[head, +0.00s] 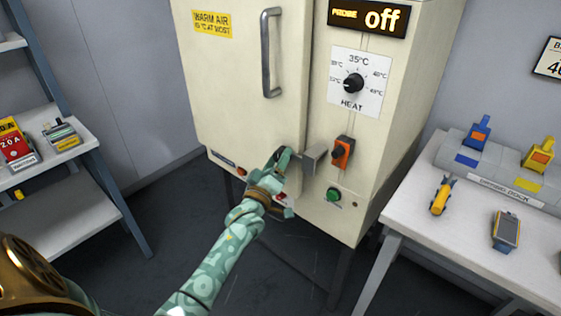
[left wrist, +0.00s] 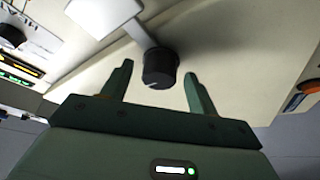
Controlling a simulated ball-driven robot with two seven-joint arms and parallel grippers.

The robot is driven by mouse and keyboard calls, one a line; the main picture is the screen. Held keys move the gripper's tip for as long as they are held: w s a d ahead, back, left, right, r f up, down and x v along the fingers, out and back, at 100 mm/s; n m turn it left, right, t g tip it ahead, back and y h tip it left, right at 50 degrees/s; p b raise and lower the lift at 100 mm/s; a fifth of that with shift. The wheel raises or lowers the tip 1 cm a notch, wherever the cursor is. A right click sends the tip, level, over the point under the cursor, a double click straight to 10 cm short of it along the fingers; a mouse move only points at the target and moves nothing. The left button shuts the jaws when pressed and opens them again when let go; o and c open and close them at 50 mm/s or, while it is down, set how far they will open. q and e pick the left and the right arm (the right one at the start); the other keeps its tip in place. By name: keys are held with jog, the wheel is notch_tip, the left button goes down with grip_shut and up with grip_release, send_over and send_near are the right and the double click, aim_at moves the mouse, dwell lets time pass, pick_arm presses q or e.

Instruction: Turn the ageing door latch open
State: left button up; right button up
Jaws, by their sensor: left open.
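In the left wrist view, a grey bar runs from the latch plate (left wrist: 103,14) to a black round knob (left wrist: 160,68). My left gripper (head: 284,172) is at the latch, just left of the plate, and hides the knob in the head view. In the left wrist view, its open fingers (left wrist: 157,82) stand on either side of the knob, with gaps visible. My right gripper is not in view.
A vertical door handle (head: 268,55) is above. Right of the latch are an orange switch (head: 342,152), a green button (head: 334,195) and the heat dial (head: 353,83). The display (head: 368,17) reads off. A white table (head: 395,205) stands right, shelves (head: 60,215) left.

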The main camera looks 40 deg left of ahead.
pick_arm(q)
jog(key=shift+w+a+r, duration=0.1)
jog(key=shift+w+r, duration=0.05)
jog(key=shift+w, duration=0.35)
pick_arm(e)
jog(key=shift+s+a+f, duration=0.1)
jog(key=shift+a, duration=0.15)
pick_arm(q)
jog(key=shift+c, duration=0.2)
grip_shut()
